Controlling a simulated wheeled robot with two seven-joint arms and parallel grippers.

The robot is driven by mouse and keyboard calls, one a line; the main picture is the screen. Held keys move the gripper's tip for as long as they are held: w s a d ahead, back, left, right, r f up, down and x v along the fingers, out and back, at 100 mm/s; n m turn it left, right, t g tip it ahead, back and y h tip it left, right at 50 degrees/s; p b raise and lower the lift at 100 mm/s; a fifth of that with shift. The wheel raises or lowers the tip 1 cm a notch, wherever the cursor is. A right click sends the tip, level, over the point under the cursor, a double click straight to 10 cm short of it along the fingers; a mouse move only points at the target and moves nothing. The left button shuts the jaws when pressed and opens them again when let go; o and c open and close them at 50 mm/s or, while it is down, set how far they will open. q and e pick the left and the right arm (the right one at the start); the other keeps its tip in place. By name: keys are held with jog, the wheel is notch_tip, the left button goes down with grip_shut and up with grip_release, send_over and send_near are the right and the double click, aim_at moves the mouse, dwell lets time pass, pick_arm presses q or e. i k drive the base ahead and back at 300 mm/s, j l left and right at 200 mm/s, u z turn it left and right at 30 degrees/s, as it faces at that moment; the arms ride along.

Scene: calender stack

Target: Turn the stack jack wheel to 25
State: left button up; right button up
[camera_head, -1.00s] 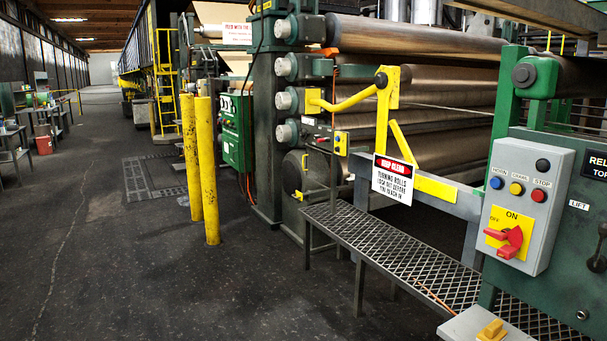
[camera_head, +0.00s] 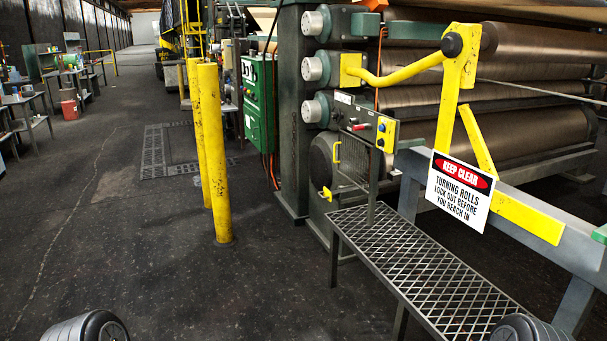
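I cannot make out a wheel marked with numbers, so I cannot tell which part is the stack jack wheel or its setting. A dark round housing (camera_head: 322,160) with a yellow handle (camera_head: 337,152) and a lower yellow fitting (camera_head: 327,194) sits low on the green roll stand, behind the walkway. A small control box (camera_head: 366,122) with a red lever and a yellow button panel stands in front of it. Neither gripper shows; two dark rounded parts of my own arms show at the bottom left and bottom right edges.
A grated walkway (camera_head: 418,262) runs along the rolls. A yellow swing bar (camera_head: 402,74) and a keep-clear sign (camera_head: 459,190) are at the right. Two yellow posts, the nearer one (camera_head: 214,155), stand left of the stand. The floor (camera_head: 130,255) at left is clear.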

aim_at(334, 116)
jog(key=i+l+u, duration=0.1)
jog(key=i+u, duration=0.35)
jog(key=i, duration=1.75)
jog(key=i+l+z, duration=0.4)
jog(key=i, duration=0.35)
jog(key=i+z, duration=0.4)
jog(key=i, duration=0.3)
jog(key=i+l, duration=0.1)
jog(key=i+z, duration=0.05)
jog(key=i, duration=0.05)
